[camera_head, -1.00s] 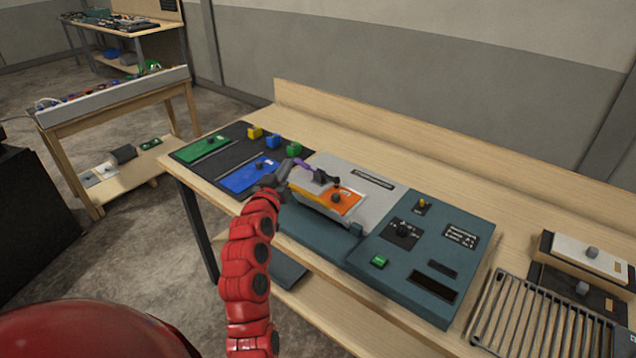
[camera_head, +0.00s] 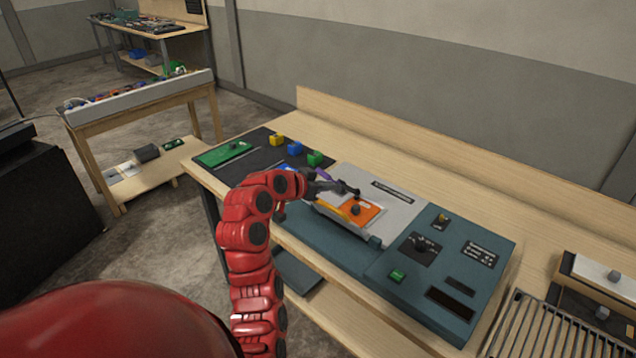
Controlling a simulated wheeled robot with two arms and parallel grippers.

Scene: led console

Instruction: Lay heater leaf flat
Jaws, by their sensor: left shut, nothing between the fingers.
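The heater leaf seems to be the orange plate (camera_head: 363,211) with a dark knob, on the front part of the grey and teal console (camera_head: 400,207). I cannot tell exactly how far it is tilted. My left gripper (camera_head: 352,191) is shut and empty. Its fingertips are over the orange plate, close to the knob; whether they touch is too small to tell. My red left arm covers part of the blue panel and the console's left edge. My right gripper is not in view.
The console's right side has a dark dial (camera_head: 422,246), a green button (camera_head: 397,276) and a yellow-tipped switch (camera_head: 441,221). A slatted rack (camera_head: 545,325) lies at the right.

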